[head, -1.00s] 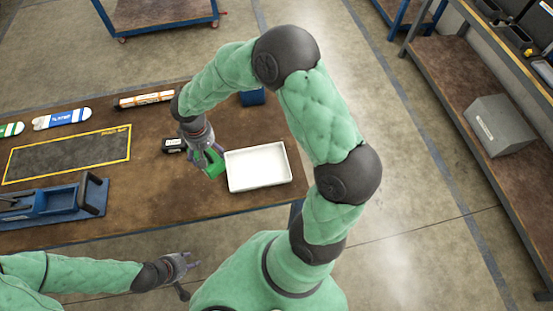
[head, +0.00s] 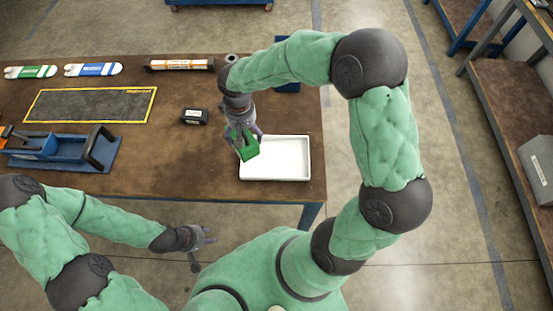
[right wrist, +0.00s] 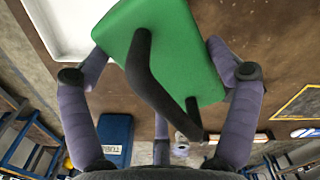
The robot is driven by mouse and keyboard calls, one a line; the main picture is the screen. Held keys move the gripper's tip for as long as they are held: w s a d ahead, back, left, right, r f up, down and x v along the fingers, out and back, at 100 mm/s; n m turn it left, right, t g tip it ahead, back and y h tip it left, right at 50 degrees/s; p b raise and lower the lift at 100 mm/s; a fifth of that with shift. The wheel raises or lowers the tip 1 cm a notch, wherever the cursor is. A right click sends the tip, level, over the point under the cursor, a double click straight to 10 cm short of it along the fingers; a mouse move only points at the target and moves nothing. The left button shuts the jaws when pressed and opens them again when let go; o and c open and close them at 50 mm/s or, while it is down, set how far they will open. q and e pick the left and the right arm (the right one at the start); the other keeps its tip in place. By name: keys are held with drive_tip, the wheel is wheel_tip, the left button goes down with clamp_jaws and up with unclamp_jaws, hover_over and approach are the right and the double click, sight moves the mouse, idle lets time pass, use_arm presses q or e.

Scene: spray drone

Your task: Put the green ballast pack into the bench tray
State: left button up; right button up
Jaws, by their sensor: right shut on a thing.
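The green ballast pack (head: 250,149) is held in my right gripper (head: 243,136) and overlaps the left rim of the tray in the head view. In the right wrist view the pack (right wrist: 165,45), with a black handle, sits between the fingers (right wrist: 160,72). The white bench tray (head: 290,158) stands empty at the table's right front; part of it shows at upper left in the right wrist view (right wrist: 72,22). The pack's exact height above the tray is hard to tell. My left gripper (head: 206,246) is open and empty, in front of the table edge.
A small black pack (head: 194,117) lies left of the tray. A blue box (head: 287,78) stands behind it. A yellow-edged mat (head: 90,105), a blue fixture (head: 65,150) and several packs lie to the left. Shelving (head: 510,110) stands at the right.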

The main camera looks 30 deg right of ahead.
drive_tip(key=shift+n, duration=0.9)
drive_tip(key=s+a+r, duration=0.2)
drive_tip(key=a, duration=0.1)
drive_tip(key=s+a+r, duration=0.1)
drive_tip(key=shift+s+a, duration=0.2)
drive_tip(key=shift+s, duration=0.35)
drive_tip(key=d+f+b, duration=0.1)
drive_tip(key=d+f, duration=0.3)
drive_tip(key=d, duration=0.5)
drive_tip(key=shift+s+f+b, duration=0.15)
drive_tip(key=shift+s+b, duration=0.05)
drive_tip(key=shift+b, duration=0.15)
drive_tip(key=d+f, duration=0.2)
drive_tip(key=d+f+b, duration=0.1)
drive_tip(key=f, duration=0.1)
drive_tip(key=shift+d+f, duration=0.4)
drive_tip(key=shift+d+f+b, duration=0.15)
drive_tip(key=shift+b, duration=0.15)
drive_tip(key=shift+d+f+b, duration=0.15)
drive_tip(key=shift+f+b, duration=0.25)
drive_tip(key=shift+f, duration=0.5)
drive_tip(key=shift+d+f+b, duration=0.1)
drive_tip(key=shift+f+b, duration=0.3)
drive_tip(key=shift+f, duration=0.5)
drive_tip(key=shift+f, duration=0.2)
drive_tip(key=o, duration=1.4)
drive_tip(key=shift+s, duration=0.1)
